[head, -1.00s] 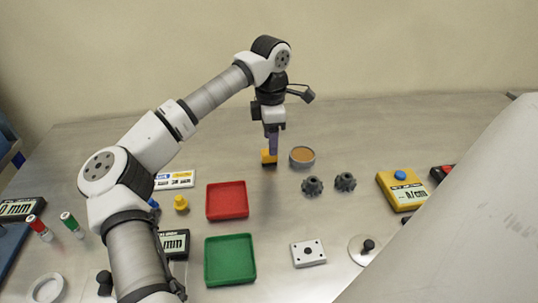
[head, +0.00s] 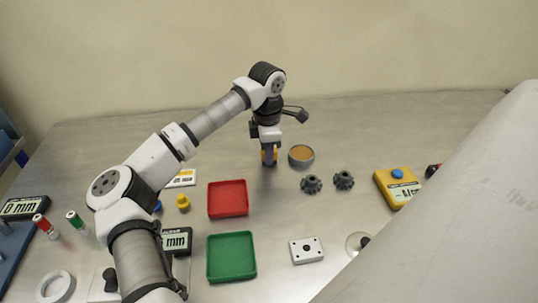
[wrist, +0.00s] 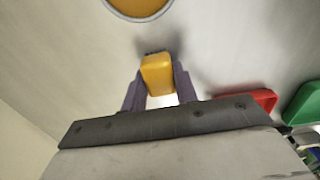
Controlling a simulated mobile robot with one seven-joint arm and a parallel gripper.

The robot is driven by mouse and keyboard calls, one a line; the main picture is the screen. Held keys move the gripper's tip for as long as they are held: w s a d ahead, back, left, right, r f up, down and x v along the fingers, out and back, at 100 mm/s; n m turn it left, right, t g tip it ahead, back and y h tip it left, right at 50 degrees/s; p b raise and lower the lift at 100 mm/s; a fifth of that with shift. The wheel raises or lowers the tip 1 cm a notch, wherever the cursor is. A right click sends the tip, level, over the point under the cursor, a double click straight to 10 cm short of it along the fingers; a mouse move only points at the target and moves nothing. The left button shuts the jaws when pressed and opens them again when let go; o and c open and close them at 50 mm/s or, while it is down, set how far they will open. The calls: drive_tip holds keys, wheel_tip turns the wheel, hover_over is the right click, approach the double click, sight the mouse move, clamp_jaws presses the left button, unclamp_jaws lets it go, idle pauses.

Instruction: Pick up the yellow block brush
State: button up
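The yellow block brush (wrist: 157,75) is in the wrist view between the two purple-grey fingers of my gripper (wrist: 160,84). One finger is on each side of it, with no clear gap showing; whether they press on it I cannot tell. A dark strip shows at the brush's far edge. In the head view my gripper (head: 269,155) points down over the table, and the yellow block brush (head: 264,157) shows partly behind the fingers. The brush appears to be at the table top.
A round bowl with an orange-brown inside (head: 301,156) stands close to the right of my gripper. Two dark gear-like parts (head: 344,180) are further right. A red tray (head: 228,212) and a green tray (head: 231,279) lie nearer. The table behind is clear.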

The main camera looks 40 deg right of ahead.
drive_tip(key=shift+c, duration=1.3)
drive_tip(key=shift+r, duration=0.15)
wheel_tip(320, 180, up, 20)
drive_tip(key=b, duration=0.3)
drive_tip(key=o, duration=0.3)
drive_tip(key=shift+c, duration=1.1)
